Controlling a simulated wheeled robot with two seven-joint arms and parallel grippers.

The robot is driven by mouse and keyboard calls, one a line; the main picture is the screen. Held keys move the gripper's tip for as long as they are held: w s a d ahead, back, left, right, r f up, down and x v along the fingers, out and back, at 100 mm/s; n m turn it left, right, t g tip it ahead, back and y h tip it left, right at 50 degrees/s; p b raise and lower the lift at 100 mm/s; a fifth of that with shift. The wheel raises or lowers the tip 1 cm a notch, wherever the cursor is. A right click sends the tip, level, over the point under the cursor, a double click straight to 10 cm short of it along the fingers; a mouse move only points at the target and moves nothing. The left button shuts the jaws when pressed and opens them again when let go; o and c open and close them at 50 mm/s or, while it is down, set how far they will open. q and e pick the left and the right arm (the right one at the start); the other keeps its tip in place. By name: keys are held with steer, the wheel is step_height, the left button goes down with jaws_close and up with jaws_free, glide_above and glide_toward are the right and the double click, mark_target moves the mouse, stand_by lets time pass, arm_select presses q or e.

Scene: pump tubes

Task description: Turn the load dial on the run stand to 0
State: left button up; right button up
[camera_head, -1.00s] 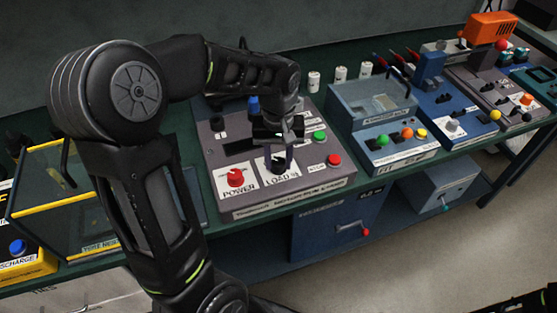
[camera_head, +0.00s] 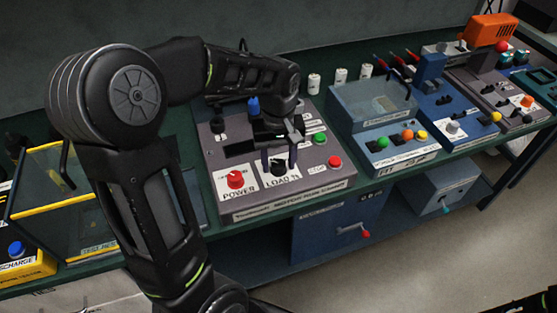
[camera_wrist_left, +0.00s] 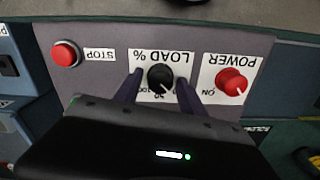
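The run stand (camera_head: 240,212) is a grey panel box on the green bench. Its load dial (camera_head: 280,169) is a small black knob on a white plate marked LOAD %. In the upside-down left wrist view the dial (camera_wrist_left: 160,77) shows a light pointer mark toward the lower right; its scale numbers are partly hidden. My left gripper (camera_head: 279,160) reaches down over the dial. In the left wrist view its fingers (camera_wrist_left: 160,88) stand on either side of the knob, with a visible gap on each side.
A red POWER knob (camera_head: 235,179) sits left of the load dial. A red STOP button (camera_head: 334,161) and a green button (camera_head: 319,138) are to its right. A blue-capped knob (camera_head: 253,106) stands behind. A blue-grey box (camera_head: 372,105) stands right of the stand.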

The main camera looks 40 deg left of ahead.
mark_target(279, 163)
arm_select(q)
steer(key=shift+o, duration=0.4)
step_height(279, 163, up, 8)
steer(key=shift+f, duration=0.1)
stand_by(0.7)
